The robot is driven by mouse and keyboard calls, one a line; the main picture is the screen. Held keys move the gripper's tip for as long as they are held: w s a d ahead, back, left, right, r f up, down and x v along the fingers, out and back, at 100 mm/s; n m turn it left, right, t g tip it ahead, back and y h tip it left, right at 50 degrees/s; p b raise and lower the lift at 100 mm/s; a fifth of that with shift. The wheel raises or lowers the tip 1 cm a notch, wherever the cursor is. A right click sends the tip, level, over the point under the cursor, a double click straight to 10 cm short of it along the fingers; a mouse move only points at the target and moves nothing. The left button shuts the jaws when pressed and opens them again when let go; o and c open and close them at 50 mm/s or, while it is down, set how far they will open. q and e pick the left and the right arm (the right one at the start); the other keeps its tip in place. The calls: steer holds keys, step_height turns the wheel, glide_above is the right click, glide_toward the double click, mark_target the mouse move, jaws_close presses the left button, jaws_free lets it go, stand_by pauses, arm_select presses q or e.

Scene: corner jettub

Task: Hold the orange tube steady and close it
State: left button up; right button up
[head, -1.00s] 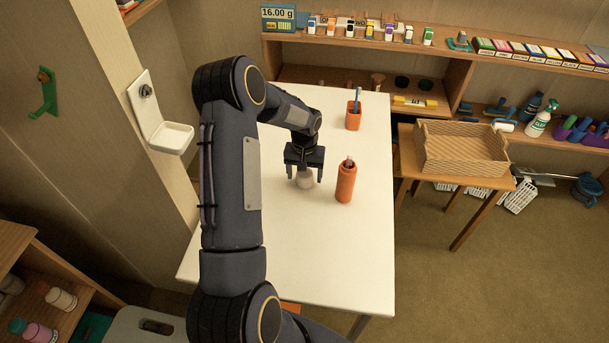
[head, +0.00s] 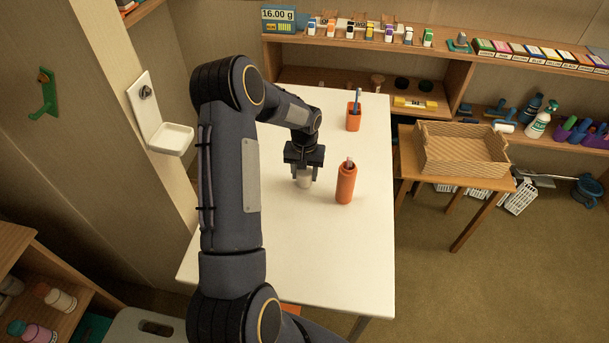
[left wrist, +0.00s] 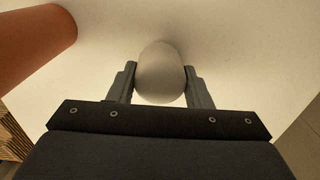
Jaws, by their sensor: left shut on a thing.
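The orange tube (head: 346,184) stands upright on the white table, open at the top, with a thin item sticking out of its mouth. It also shows in the left wrist view (left wrist: 35,45) at the upper left. My left gripper (head: 305,177) is just left of the tube, apart from it. Its fingers are shut on a small whitish rounded piece (left wrist: 161,73), perhaps the cap, at the table top. In the head view this piece (head: 304,182) is partly hidden by the fingers. My right gripper is in neither view.
An orange cup (head: 353,115) with a blue brush stands farther back on the white table (head: 330,255). A woven tray (head: 462,165) sits on a side table at the right. Shelves line the back wall. The table's front part is clear.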

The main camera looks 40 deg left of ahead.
arm_select(q)
step_height(320, 180, up, 9)
steer(key=shift+r+b, duration=0.1)
steer(key=shift+b, duration=0.2)
